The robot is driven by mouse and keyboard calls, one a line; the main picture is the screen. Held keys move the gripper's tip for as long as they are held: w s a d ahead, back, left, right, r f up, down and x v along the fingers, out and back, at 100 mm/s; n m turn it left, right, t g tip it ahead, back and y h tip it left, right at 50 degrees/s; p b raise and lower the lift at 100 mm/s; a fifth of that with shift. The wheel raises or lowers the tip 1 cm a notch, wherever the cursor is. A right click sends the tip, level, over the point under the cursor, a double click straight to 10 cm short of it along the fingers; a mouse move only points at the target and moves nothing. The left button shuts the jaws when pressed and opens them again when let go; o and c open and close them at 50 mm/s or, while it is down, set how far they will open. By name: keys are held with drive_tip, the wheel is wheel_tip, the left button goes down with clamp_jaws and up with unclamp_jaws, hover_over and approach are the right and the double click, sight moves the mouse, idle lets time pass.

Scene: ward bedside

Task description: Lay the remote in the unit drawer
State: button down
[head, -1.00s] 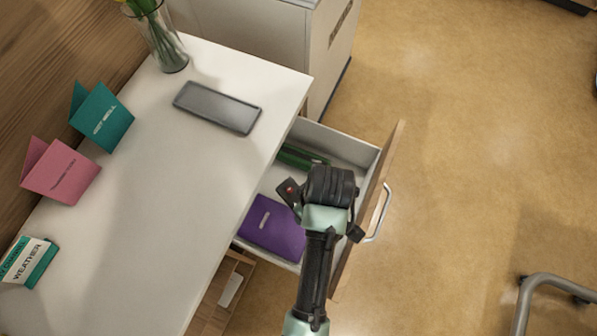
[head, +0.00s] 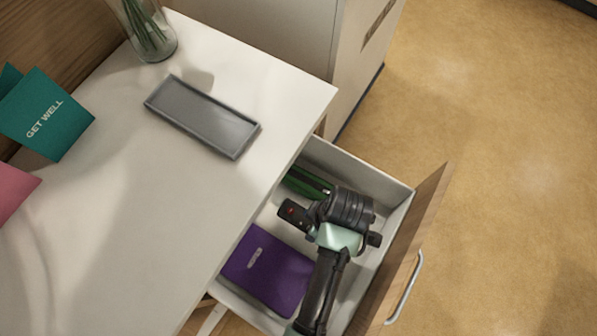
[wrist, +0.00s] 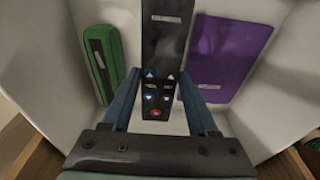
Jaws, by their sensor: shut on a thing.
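The black remote (head: 296,214) has a red button and several blue ones. My gripper (wrist: 160,100) is shut on the remote, which shows between its two fingers in the wrist view (wrist: 166,45). In the head view my gripper is over the open unit drawer (head: 368,173), and my wrist hides part of the drawer. The drawer has pale inner walls and a wooden front with a metal handle. I cannot tell whether the remote touches the drawer floor.
A purple flat item (head: 268,270) and a green case (head: 304,183) lie in the drawer on either side of the remote. The white top (head: 200,260) beside it bears a grey tray (head: 203,115), a vase (head: 150,32) and a teal card (head: 46,114).

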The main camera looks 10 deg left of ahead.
wheel_tip(320, 180, down, 10)
drive_tip(key=b, duration=0.4)
drive_tip(key=shift+f, duration=0.25)
drive_tip(key=shift+f, duration=0.2)
drive_tip(key=shift+c, duration=0.9)
unclamp_jaws()
drive_tip(key=shift+r, duration=0.15)
